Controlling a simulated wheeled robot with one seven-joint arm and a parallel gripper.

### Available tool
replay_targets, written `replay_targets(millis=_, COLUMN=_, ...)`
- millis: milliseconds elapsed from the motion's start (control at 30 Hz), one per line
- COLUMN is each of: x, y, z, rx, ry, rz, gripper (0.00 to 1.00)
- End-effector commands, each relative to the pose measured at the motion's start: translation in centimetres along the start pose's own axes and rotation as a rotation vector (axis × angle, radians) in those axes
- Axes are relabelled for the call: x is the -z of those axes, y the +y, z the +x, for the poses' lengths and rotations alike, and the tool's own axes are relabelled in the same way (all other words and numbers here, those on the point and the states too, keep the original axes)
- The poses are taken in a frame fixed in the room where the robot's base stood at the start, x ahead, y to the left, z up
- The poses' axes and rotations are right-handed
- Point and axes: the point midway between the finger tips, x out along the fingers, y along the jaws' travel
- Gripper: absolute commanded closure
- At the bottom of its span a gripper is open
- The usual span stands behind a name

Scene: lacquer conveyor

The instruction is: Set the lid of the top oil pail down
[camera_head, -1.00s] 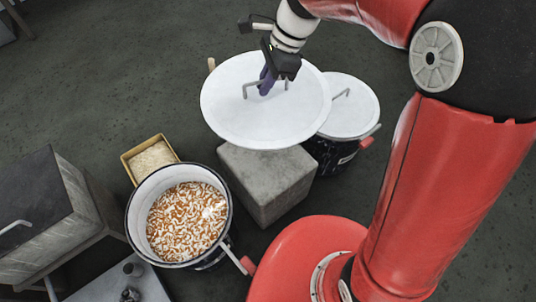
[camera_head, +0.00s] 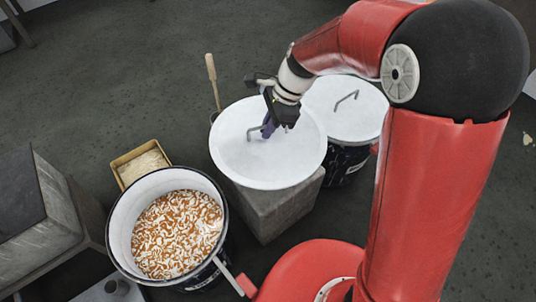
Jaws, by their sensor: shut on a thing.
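The lid (camera_head: 250,165) is a round white disc with a grey bar handle on top. My gripper (camera_head: 268,127) is shut on that handle from above. The lid overlaps the top of a grey stone block (camera_head: 275,215) in the picture; I cannot tell whether it touches the block. The open oil pail (camera_head: 120,230), dark outside and white inside, stands at the lower left of the block. It is filled with orange and white pieces. The block's top is mostly hidden under the lid.
A second pail with a white lid (camera_head: 365,110) stands right behind the block. A small tan box (camera_head: 140,163) of pale grains sits behind the open pail, and a wooden handle (camera_head: 212,80) sticks up behind the lid. A grey cabinet (camera_head: 45,220) is at left.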

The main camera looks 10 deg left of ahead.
Motion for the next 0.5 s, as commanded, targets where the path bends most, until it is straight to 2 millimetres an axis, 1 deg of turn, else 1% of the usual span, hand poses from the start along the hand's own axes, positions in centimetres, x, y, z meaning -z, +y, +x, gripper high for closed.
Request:
replay_targets(millis=33, x=0.7, y=0.1, z=1.7, rx=-0.004, ry=0.000, rz=0.001, gripper=1.00)
replay_targets(millis=100, x=1.3, y=0.0, z=3.2, rx=-0.003, ry=-0.001, rz=0.002, gripper=1.00)
replay_targets(millis=200, x=1.9, y=0.0, z=4.7, rx=-0.002, ry=0.000, rz=0.001, gripper=1.00)
replay_targets(millis=433, x=2.5, y=0.0, z=6.2, rx=0.000, ry=-0.001, rz=0.000, gripper=1.00)
replay_targets(millis=500, x=2.9, y=0.0, z=7.0, rx=-0.001, ry=-0.001, rz=0.001, gripper=1.00)
